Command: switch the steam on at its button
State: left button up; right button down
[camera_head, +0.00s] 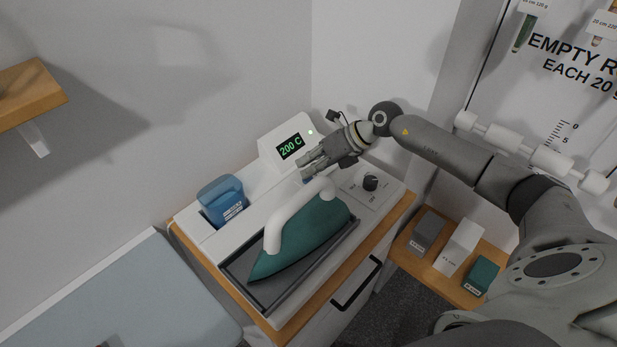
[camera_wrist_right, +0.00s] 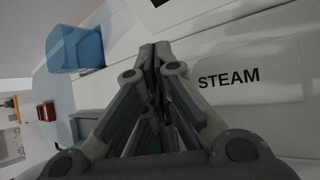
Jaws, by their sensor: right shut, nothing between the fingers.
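My right gripper (camera_head: 305,170) is shut and empty, its fingertips low over the white station between the display and the iron's handle. In the right wrist view its closed fingers (camera_wrist_right: 158,55) reach a white panel (camera_wrist_right: 262,80) printed STEAM, with the word just to their right. The button itself does not show; the fingers may cover it. I cannot tell whether the fingertips touch the panel. A green iron (camera_head: 310,235) with a white handle sits on a dark tray (camera_head: 240,276). The display (camera_head: 291,147) reads 200 C, with a small green light beside it. My left gripper is out of view.
A blue water tank (camera_head: 222,200) stands at the station's left and a black knob (camera_head: 370,181) at its right. An ironing board (camera_head: 140,300) is at the lower left, a wooden shelf (camera_head: 30,90) at the upper left. Several boxes stand on a low shelf at the right.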

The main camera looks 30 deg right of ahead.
jog(key=shift+f, duration=0.15)
jog(key=shift+r+p, duration=0.6)
jog(key=shift+r, duration=0.35)
notch_tip(320, 180, up, 6)
jog(key=p, duration=0.4)
dwell(0.5)
